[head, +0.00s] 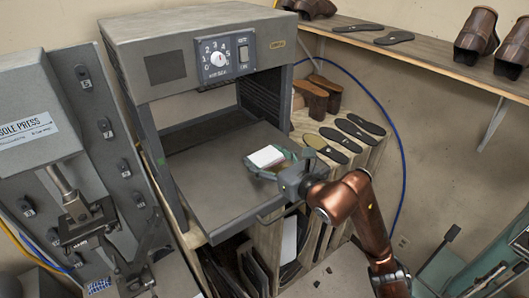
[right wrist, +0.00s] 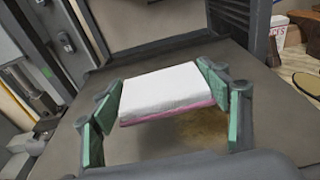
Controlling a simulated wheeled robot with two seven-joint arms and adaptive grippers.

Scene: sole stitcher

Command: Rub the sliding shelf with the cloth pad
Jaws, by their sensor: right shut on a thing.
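The sliding shelf (head: 205,185) is a grey flat plate pulled out of the grey machine (head: 190,50). My right gripper (head: 279,160) is over the shelf's right part. It is shut on the cloth pad (head: 266,156), a white block with a pink underside. In the right wrist view the pad (right wrist: 165,90) sits between the green-padded fingers of the gripper (right wrist: 160,100). A brownish stain (right wrist: 190,137) shows on the shelf just below the pad. I cannot tell whether the pad touches the shelf. My left gripper is not clearly in view.
A sole press (head: 40,110) stands at the left. Dark soles (head: 340,138) and brown boots (head: 318,95) lie on a wooden rack right of the machine. A wall shelf (head: 430,55) holds more boots. A blue cable (head: 395,130) runs along the wall.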

